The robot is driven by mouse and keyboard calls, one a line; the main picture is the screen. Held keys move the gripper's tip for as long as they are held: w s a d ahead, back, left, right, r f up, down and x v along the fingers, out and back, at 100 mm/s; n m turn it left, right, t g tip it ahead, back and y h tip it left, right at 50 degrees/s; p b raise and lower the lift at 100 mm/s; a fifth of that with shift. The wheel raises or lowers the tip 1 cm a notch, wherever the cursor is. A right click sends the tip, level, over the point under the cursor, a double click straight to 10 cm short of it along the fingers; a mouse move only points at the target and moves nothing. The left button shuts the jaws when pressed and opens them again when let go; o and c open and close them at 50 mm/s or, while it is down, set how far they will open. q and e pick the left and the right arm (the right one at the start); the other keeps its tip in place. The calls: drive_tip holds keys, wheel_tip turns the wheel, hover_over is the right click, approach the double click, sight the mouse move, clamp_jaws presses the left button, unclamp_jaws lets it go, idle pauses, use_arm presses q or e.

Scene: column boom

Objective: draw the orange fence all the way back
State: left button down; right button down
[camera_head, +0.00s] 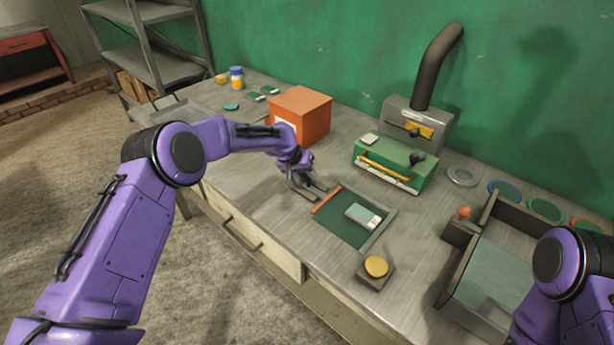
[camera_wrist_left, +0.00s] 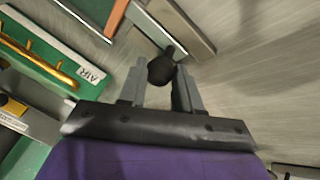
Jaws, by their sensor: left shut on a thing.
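The orange fence (camera_head: 326,201) is a thin bar along the left edge of a green bed (camera_head: 345,226) set on the bench. It also shows at the top of the left wrist view (camera_wrist_left: 117,17). My left gripper (camera_head: 303,184) is just left of the fence. In the left wrist view its two fingers (camera_wrist_left: 160,82) are shut on a dark round knob (camera_wrist_left: 161,70). The knob's stem runs up toward grey rails (camera_wrist_left: 180,22) beside the fence; its join to the fence is unclear. My right gripper is out of view; only its arm shows.
A grey block with a green and white label (camera_head: 362,216) lies on the bed. A yellow button (camera_head: 376,266) is in front. A green box with a yellow handle (camera_head: 395,165) and an orange box (camera_head: 300,113) stand behind. A walled tray (camera_head: 500,262) is at right.

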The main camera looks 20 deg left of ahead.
use_arm(q)
drive_tip(key=c, duration=0.8)
unclamp_jaws()
drive_tip(key=shift+w+a+r, duration=0.1)
drive_tip(key=shift+w+a, duration=0.05)
drive_tip(key=shift+w+f, duration=0.1)
drive_tip(key=shift+f, duration=0.1)
drive_tip(key=b+v, duration=0.2)
drive_tip(key=v, duration=0.8)
drive_tip(key=shift+a+r, duration=0.1)
drive_tip(key=shift+r, duration=0.15)
